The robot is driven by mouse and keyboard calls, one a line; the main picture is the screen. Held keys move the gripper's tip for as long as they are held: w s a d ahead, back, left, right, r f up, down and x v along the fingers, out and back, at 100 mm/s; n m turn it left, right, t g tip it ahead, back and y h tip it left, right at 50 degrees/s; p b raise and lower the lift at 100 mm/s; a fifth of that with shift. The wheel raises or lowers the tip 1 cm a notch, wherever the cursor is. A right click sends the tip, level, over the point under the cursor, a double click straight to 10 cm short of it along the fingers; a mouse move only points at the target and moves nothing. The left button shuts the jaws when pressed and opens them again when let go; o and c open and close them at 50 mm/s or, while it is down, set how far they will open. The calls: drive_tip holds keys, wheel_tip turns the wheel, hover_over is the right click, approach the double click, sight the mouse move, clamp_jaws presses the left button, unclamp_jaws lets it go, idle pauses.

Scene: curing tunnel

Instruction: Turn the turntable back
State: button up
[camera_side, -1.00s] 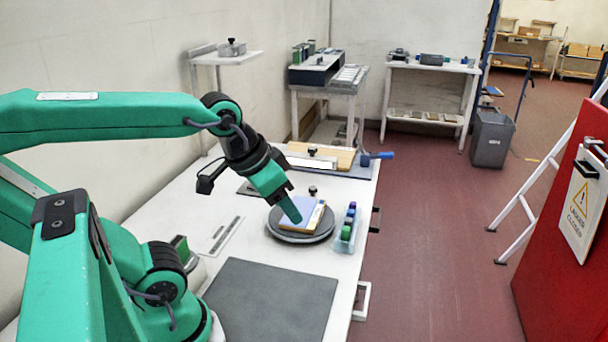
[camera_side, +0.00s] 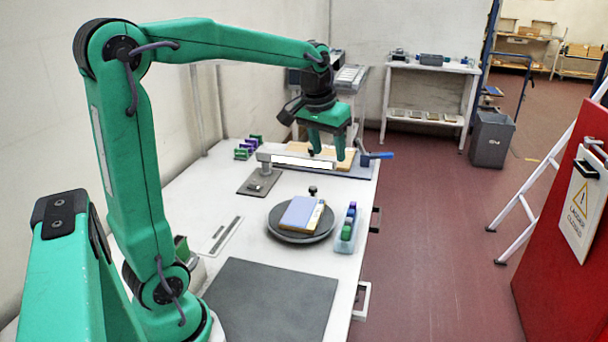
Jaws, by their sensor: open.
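The turntable (camera_side: 290,237) is a dark grey round disc on the white bench. A block with a blue top and a cream-and-orange side (camera_side: 300,213) lies on it. A small dark knob (camera_side: 312,190) stands just behind the disc. My gripper (camera_side: 326,155) is open, with its fingers pointing down. It is up and behind the turntable in the picture, in front of the wooden board at the back of the bench. It is clear of the turntable and I see nothing between its fingers.
A clear bin with blue, purple and green items (camera_side: 347,230) stands right of the turntable. A grey mat (camera_side: 270,300) lies in front. The bench's right edge is close.

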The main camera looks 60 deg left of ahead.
drive_tip(key=w+a+f+n+g, duration=0.1)
drive_tip(key=w+a+f, duration=0.25)
drive_tip(key=a, duration=0.25)
drive_tip(key=w+a+f+n+g, duration=0.1)
drive_tip(key=w+a+f+n, duration=0.15)
drive_tip(key=w+a, duration=0.3)
drive_tip(key=n, duration=0.1)
hover_over(313, 187)
drive_tip(key=shift+g+h, duration=0.4)
wheel_tip(313, 187, down, 10)
drive_tip(key=shift+s+f, duration=0.1)
drive_tip(key=shift+f, duration=0.05)
drive_tip(key=shift+f, duration=0.15)
drive_tip(key=shift+d+f, duration=0.1)
drive_tip(key=shift+f, duration=3.7)
clamp_jaws()
